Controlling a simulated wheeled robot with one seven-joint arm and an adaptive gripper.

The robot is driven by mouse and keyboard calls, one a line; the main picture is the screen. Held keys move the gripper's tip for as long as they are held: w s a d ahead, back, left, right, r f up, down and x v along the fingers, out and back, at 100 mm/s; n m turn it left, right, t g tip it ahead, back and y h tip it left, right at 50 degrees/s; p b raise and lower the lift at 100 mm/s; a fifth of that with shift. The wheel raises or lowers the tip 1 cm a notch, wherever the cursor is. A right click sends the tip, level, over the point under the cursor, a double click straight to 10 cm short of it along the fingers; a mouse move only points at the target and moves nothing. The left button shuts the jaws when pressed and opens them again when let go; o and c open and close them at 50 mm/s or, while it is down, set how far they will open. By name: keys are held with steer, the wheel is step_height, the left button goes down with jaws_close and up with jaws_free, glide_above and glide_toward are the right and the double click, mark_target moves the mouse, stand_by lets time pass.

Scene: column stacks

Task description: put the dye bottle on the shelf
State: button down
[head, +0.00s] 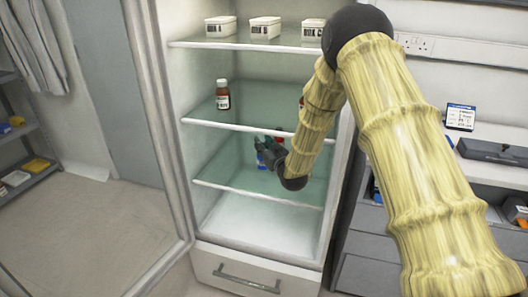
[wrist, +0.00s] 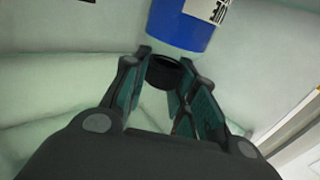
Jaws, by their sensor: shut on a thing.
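The dye bottle (wrist: 185,28) is blue with a black cap and a white label in the wrist view. In that view its cap end lies between the two fingers of my gripper (wrist: 170,88), which is shut on it. In the head view my gripper (head: 264,150) is inside the open cabinet, between the middle and lower glass shelves. I cannot tell whether the bottle's base touches that shelf.
Brown bottle (head: 222,95) stands on the middle shelf (head: 240,126), whose edge is above my gripper. A small red thing (head: 279,138) shows behind my gripper. Several white boxes (head: 265,27) sit on the top shelf. The lower shelf's left part looks clear. A counter (head: 500,168) is right.

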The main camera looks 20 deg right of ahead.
step_height(320, 180, down, 2)
steer(key=shift+f, duration=0.25)
steer(key=shift+w+d+f, duration=0.1)
steer(key=shift+w+f, duration=0.1)
steer(key=shift+f, duration=0.2)
steer(key=shift+f, duration=0.2)
steer(key=c, duration=1.1)
jaws_free()
steer(key=shift+c, duration=0.2)
steer(key=shift+r, duration=0.1)
steer(key=shift+r, duration=0.15)
steer(key=s+d, duration=0.1)
steer(key=s, duration=1.1)
steer(key=shift+d, duration=0.4)
